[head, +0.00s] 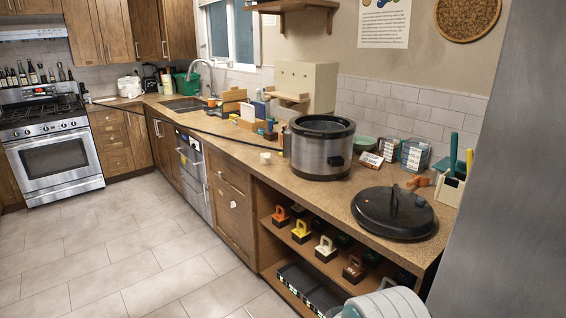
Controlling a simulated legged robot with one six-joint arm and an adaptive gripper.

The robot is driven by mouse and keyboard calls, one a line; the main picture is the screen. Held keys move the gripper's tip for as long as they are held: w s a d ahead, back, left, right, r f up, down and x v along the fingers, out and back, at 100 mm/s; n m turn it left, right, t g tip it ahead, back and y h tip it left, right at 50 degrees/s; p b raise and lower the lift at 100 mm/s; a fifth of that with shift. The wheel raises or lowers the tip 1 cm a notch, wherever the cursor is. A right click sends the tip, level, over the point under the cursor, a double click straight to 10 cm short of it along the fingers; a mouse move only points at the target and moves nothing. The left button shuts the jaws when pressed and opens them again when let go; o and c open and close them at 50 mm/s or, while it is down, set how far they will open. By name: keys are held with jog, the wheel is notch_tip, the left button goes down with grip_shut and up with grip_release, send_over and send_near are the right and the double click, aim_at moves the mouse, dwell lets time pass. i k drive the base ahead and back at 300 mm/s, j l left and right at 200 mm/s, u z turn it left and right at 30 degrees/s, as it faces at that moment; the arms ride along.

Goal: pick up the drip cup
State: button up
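I cannot make out for sure which thing is the drip cup. A small whitish block or cup (265,157) stands on the counter (240,150), left of the slow cooker. A small orange cup (211,102) stands farther back near the sink. Nothing touches either of them. A pale rounded part at the bottom right edge looks like my own arm. My gripper's fingers do not show.
A slow cooker (320,150) and its black lid (393,212) take up the near counter. Wire baskets (414,155) stand by the wall. Open shelves below hold coloured-handled blocks (325,249). A grey panel (510,200) bounds the right. The tiled floor (120,260) at left is clear.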

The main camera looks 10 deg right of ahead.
aim_at(265, 157)
jog(key=i+z, duration=0.15)
jog(key=z, duration=0.3)
jog(key=i+j+z, duration=0.15)
jog(key=z, duration=0.25)
jog(key=i+j+z, duration=0.3)
jog(key=i+j, duration=0.15)
jog(key=j, duration=0.25)
jog(key=i+j+z, duration=0.2)
jog(key=j, duration=0.15)
jog(key=i+j+z, duration=0.15)
jog(key=j, duration=0.3)
jog(key=i+j, duration=0.15)
jog(key=j, duration=0.2)
jog(key=i+j, duration=0.15)
jog(key=j, duration=0.2)
jog(key=i+j, duration=0.15)
jog(key=j, duration=0.2)
jog(key=i+j, duration=0.15)
jog(key=j, duration=0.2)
jog(key=i+j, duration=0.15)
jog(key=j, duration=0.2)
jog(key=i+j+z, duration=0.1)
jog(key=j, duration=0.25)
jog(key=i+j, duration=0.2)
jog(key=j, duration=0.15)
jog(key=i+j, duration=0.1)
jog(key=j, duration=0.25)
